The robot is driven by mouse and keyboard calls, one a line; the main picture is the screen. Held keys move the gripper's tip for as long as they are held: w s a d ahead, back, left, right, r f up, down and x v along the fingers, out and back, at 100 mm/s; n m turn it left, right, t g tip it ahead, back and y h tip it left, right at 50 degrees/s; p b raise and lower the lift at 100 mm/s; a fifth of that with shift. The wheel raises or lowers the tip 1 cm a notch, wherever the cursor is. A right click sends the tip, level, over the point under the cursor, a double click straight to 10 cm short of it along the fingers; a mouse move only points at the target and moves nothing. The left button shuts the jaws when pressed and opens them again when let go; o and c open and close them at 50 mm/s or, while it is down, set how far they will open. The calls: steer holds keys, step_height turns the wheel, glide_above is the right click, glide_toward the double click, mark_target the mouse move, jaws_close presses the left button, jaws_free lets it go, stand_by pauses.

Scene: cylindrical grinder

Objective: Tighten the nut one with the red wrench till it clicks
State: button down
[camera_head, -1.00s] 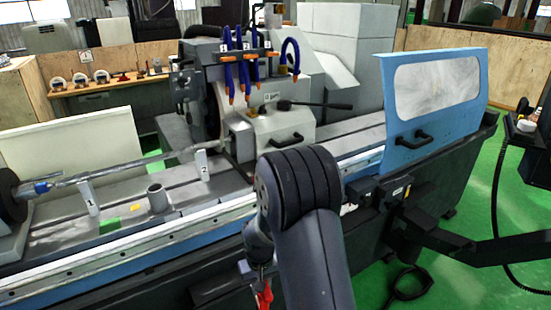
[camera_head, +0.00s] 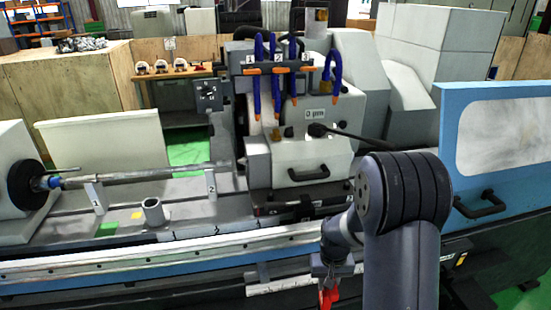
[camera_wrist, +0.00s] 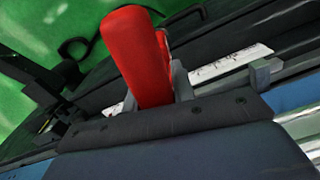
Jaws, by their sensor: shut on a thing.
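My gripper (camera_head: 331,272) hangs low in front of the machine in the head view, near the blue front edge of the bed. It is shut on the red wrench (camera_head: 328,298), of which only a small red part shows there. In the wrist view the thick red handle of the wrench (camera_wrist: 140,55) stands up between the grey fingers of my gripper (camera_wrist: 157,92). The jaw end of the wrench cannot be made out. Nut one cannot be told apart in either view.
The grinder's headstock housing (camera_head: 300,165) with blue hoses (camera_head: 275,85) rises behind my arm. A long shaft (camera_head: 140,176) lies along the bed at the left. A blue door (camera_head: 480,150) with a window stands at the right. Clear space lies before the bed at the left.

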steer(key=w+a+r+n, duration=0.3)
steer(key=r+n, duration=0.2)
steer(key=r, duration=0.3)
steer(key=w+a+r+n, duration=0.2)
steer(key=w+r+n, duration=0.1)
steer(key=r+n, duration=0.3)
steer(key=s+a+r+n, duration=0.1)
steer(key=r+n, duration=0.3)
steer(key=r, duration=0.5)
steer(key=s+a+r+n, duration=0.1)
steer(key=a+r+n, duration=0.3)
steer(key=r, duration=0.6)
steer(key=shift+s+n, duration=0.25)
steer(key=shift+n, duration=0.45)
